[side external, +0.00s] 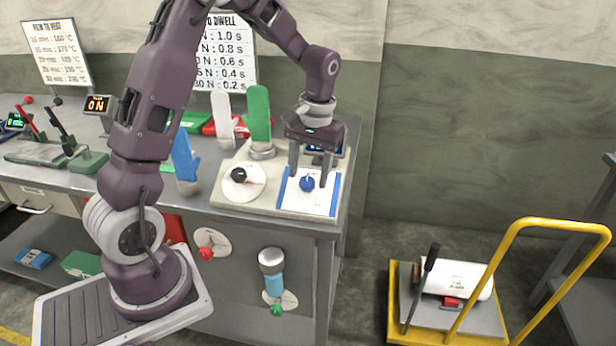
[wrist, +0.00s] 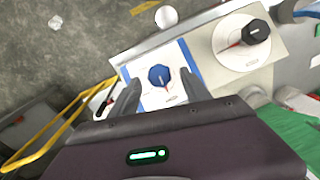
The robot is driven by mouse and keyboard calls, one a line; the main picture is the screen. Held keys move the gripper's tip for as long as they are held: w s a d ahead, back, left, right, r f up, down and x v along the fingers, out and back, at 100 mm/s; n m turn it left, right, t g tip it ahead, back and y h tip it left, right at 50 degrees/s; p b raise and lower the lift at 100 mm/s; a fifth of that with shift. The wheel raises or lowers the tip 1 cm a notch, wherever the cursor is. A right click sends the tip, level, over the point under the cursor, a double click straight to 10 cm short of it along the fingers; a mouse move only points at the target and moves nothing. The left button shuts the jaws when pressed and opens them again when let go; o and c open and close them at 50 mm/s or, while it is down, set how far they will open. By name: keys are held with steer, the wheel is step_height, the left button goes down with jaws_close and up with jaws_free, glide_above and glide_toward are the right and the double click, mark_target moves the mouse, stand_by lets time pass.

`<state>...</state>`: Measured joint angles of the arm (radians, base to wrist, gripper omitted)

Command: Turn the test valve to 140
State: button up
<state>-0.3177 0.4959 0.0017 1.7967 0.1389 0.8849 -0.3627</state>
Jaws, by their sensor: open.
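A blue knob (side external: 307,184) with a red pointer mark sits on a white dial plate with blue side strips (side external: 334,196), on the right of a pale panel. It also shows in the wrist view (wrist: 159,75). My gripper (side external: 309,177) is open and points down over this plate, one finger on each side of the knob. The fingers appear apart from the knob. In the wrist view, my gripper (wrist: 161,84) frames the knob. A black knob (side external: 238,174) on a round white dial is to the left. No label clearly names the test valve, and dial numbers are unreadable.
A red knob (side external: 206,251) and a green knob (side external: 276,310) are on the bench front. A yellow cart (side external: 397,318) stands on the floor at right.

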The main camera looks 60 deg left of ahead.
steer(key=shift+f, duration=0.85)
jaws_close()
